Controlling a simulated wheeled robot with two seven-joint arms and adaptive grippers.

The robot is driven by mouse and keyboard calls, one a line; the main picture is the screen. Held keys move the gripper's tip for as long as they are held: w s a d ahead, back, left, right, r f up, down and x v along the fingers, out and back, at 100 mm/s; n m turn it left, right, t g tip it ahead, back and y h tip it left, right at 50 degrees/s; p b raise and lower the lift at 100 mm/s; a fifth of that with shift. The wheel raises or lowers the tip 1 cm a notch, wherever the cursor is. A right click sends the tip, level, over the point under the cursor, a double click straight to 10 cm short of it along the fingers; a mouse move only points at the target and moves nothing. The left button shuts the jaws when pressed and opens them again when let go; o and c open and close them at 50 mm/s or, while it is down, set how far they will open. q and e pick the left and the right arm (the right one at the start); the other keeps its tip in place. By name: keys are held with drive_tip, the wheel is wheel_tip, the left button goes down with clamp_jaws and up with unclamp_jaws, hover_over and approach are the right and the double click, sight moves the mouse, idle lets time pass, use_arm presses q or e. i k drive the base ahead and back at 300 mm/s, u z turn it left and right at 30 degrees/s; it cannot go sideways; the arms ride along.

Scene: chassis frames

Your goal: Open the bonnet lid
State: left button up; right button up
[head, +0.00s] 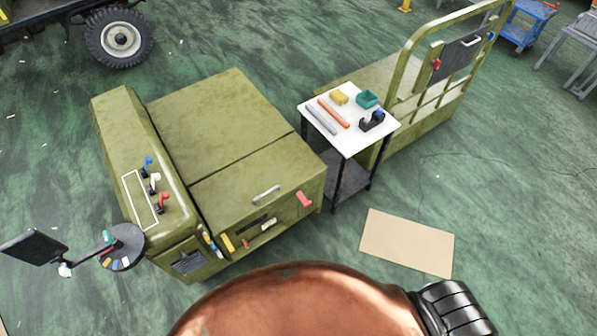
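The olive-green bonnet box stands left of centre. Its bonnet lid (240,172) lies flat and shut, with a thin seam crossing the top. A pale handle (266,193) sits near the front edge of the top. A red latch-like part (304,199) is at the front right corner. The front face has a dark slot and several small coloured parts. Neither of my grippers shows in the head view. Nothing of mine touches the lid.
A console with blue, white and red levers (155,183) adjoins the box's left side. A small table (352,145) with tools stands to the right, before an olive frame (445,60). A cardboard sheet (407,243) lies on the floor. Open floor lies at right.

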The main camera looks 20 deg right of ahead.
sight(226, 197)
drive_tip(key=z, duration=0.25)
drive_tip(key=k, duration=1)
drive_tip(key=u, duration=0.9)
drive_tip(key=i, duration=1.2)
drive_tip(key=z, duration=0.25)
